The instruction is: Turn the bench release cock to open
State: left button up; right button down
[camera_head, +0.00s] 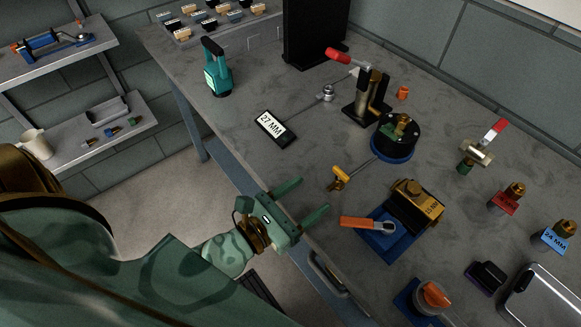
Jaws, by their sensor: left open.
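A brass cock (475,153) with a red and white lever stands at the right rear of the grey bench (300,165); the lever points up and to the right. A smaller yellow-handled fitting (340,177) lies in mid-bench, near a round black unit with a brass top (398,132). I cannot tell for certain which of these is the bench release cock. My left gripper (303,201) is open and empty at the bench's front edge, its two green fingers spread and pointing right. It is left of and nearer than the yellow fitting, touching neither fitting. My right gripper is not in view.
A clamp with a red handle (339,56) stands behind the black unit. An orange-handled wrench (362,223) lies by a blue-based block (378,241). A "27 MM" plate (271,126) and a teal tool (216,72) stand left. The bench between plate and gripper is clear.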

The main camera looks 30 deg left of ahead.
pick_arm(q)
jog(key=v, duration=0.4)
jog(key=shift+b, duration=0.35)
